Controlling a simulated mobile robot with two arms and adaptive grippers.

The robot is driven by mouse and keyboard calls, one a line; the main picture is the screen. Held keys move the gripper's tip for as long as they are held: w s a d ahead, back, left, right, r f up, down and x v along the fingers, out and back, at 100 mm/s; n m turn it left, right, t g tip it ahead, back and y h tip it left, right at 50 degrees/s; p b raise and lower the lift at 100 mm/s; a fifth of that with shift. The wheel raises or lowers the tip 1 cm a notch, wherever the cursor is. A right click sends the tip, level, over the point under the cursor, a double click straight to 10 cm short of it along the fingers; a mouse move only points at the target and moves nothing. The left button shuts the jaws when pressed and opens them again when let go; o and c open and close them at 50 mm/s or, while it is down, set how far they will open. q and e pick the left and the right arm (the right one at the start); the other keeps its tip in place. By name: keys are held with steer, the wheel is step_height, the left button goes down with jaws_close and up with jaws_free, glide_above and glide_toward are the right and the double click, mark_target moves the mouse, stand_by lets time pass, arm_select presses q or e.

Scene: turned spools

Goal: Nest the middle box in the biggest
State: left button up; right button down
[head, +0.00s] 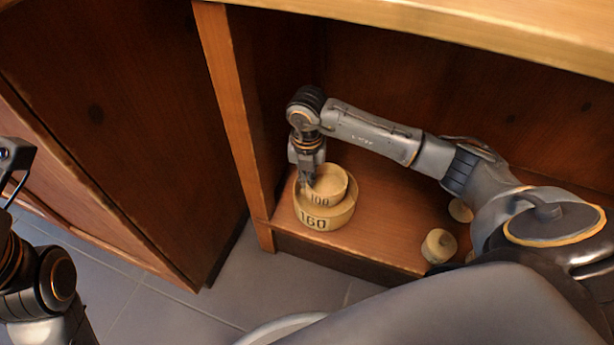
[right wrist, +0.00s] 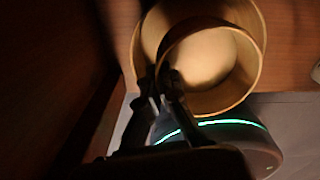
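The biggest box (head: 328,221), a round tan tub marked 160, stands on the cabinet shelf; its rim shows in the right wrist view (right wrist: 145,37). The middle box (head: 328,198), a smaller round tub marked 100, is upright over the biggest box's mouth and looks at least partly inside; it also shows in the right wrist view (right wrist: 208,62). I cannot tell whether it rests on the bottom. My right gripper (head: 308,184) points down with its fingers closed on the middle box's left wall. My left gripper (head: 14,160) is partly visible at the left edge.
A small lidded tan pot (head: 438,246) stands on the shelf (head: 390,225) to the right, with another small round tan piece (head: 460,210) behind it. A cabinet upright (head: 238,125) is close left of the boxes. The cabinet top overhangs the shelf.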

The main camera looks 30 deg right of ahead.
steer(key=c, duration=1)
jaws_free()
steer(key=shift+c, duration=0.2)
steer(key=shift+r, duration=0.15)
